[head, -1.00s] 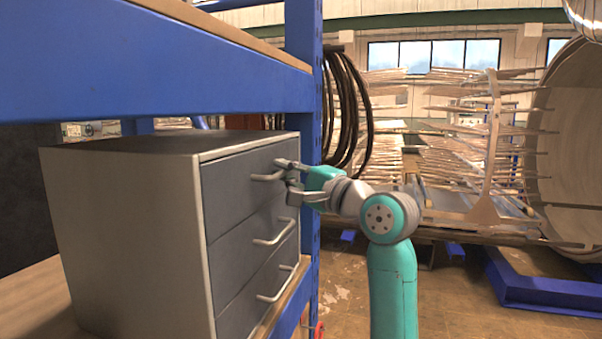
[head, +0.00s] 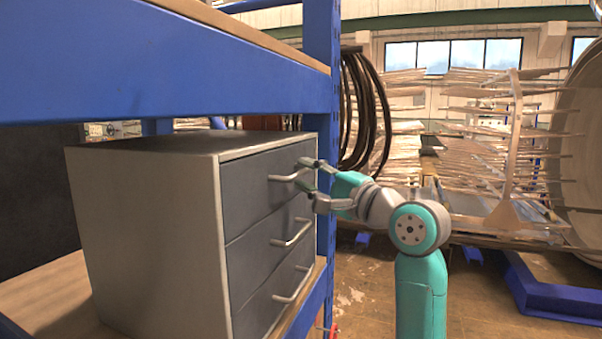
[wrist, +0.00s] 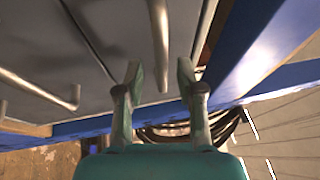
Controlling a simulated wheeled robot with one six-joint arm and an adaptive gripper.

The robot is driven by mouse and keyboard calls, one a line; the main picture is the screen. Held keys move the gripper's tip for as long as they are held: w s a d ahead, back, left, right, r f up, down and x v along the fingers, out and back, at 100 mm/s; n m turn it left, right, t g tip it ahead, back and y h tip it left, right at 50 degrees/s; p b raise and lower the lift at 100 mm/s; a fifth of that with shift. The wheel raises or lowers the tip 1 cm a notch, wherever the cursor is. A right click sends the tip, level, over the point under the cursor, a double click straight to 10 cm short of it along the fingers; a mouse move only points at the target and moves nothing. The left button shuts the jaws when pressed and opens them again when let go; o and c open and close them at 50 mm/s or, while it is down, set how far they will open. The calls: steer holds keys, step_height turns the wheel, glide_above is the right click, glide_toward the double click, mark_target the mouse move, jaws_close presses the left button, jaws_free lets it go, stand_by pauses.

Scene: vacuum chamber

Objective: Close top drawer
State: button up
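A grey cabinet (head: 150,225) with three dark drawers stands on a shelf. The top drawer (head: 262,185) looks flush with the cabinet front. Its bar handle (head: 290,178) also shows in the wrist view (wrist: 160,40). My gripper (head: 306,175) is at the top drawer's front, by the right part of this handle. In the wrist view my gripper (wrist: 159,75) has its two fingers apart, with the end of the handle in the gap between them. I cannot tell if a finger touches the handle or the drawer front.
The middle drawer's handle (head: 292,232) and the bottom drawer's handle (head: 292,285) are below. A blue shelf beam (head: 160,62) runs above the cabinet, and a blue post (head: 325,130) stands close behind my gripper. Black hoses (head: 362,110) hang beyond it.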

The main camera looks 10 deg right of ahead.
steer(key=v, duration=0.9)
steer(key=shift+s, duration=0.25)
steer(key=shift+d, duration=0.15)
step_height(320, 180, down, 29)
steer(key=s+m+t+h, duration=0.1)
steer(key=s+h, duration=0.2)
steer(key=h, duration=0.3)
steer(key=s+f+h, duration=0.3)
steer(key=s+f, duration=0.4)
steer(key=f, duration=0.3)
steer(key=s+a+f+n+g+h, duration=0.1)
steer(key=s+f+n, duration=0.3)
steer(key=s, duration=0.5)
steer(key=s+f+n+g+h, duration=0.1)
steer(key=s+f, duration=0.6)
steer(key=s, duration=0.1)
steer(key=s+a+n+g, duration=0.1)
steer(key=s+n, duration=0.7)
steer(key=s, duration=1.2)
steer(key=shift+a+r+n+y, duration=0.3)
steer(key=shift+a+r, duration=0.1)
steer(key=shift+a, duration=0.05)
